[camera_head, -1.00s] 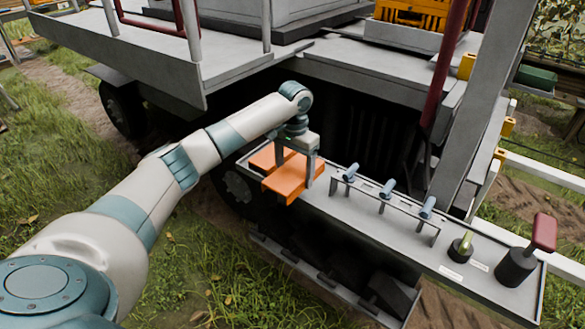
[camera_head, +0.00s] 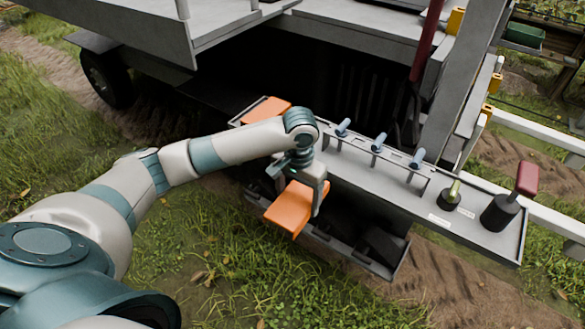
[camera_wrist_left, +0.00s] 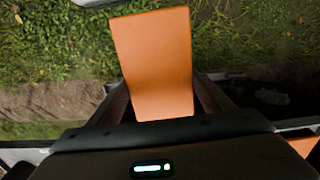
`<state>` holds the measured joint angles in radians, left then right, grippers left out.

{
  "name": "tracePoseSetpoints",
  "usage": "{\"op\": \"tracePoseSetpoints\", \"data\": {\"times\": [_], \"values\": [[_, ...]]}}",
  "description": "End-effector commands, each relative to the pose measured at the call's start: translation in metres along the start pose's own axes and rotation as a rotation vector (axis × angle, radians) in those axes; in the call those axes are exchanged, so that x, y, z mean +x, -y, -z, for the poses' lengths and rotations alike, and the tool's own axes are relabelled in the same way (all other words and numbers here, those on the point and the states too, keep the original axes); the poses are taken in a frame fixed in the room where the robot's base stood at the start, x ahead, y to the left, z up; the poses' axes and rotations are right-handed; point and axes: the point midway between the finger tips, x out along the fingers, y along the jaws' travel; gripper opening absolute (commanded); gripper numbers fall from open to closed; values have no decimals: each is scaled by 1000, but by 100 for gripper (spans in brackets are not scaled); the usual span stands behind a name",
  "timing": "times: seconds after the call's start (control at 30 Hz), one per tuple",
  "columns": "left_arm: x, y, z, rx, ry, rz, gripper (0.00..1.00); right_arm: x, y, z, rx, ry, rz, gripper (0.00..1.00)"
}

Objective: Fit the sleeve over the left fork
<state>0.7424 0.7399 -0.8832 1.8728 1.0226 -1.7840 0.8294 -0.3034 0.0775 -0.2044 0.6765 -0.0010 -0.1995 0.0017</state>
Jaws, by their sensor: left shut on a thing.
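My left gripper (camera_head: 303,188) is shut on an orange sleeve (camera_head: 293,210), a flat, boxy piece. It holds it out past the near edge of the grey tray, above the grass side. In the left wrist view the sleeve (camera_wrist_left: 155,60) sticks out from between the two fingers (camera_wrist_left: 158,100). A second orange sleeve (camera_head: 267,109) lies at the left end of the tray, partly behind my arm; a corner of it shows in the left wrist view (camera_wrist_left: 304,146). I cannot make out the left fork in these views. My right gripper is not in view.
The long grey tray (camera_head: 400,190) carries a rack with several blue-grey handles (camera_head: 378,142), a green-tipped knob (camera_head: 450,196) and a red-handled lever (camera_head: 526,180). A lower step (camera_head: 390,270) sits under it. The machine's deck overhangs behind. Grass lies open at front left.

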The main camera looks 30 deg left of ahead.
Motion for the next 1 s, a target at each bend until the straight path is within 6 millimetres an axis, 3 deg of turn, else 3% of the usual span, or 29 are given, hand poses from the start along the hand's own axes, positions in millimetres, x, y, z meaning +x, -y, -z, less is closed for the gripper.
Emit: {"op": "tracePoseSetpoints", "data": {"times": [0.03,0.2,0.4,0.57,1.0], "values": [[5,-16,-22,7,2,-1,45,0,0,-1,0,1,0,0],[13,-53,-79,-11,1,-3,45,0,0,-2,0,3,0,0],[15,-74,-120,-29,-1,-8,45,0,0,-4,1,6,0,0],[15,-78,-128,-34,-1,-9,45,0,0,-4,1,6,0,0],[8,-78,-126,-35,-2,-9,45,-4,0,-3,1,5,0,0]]}}
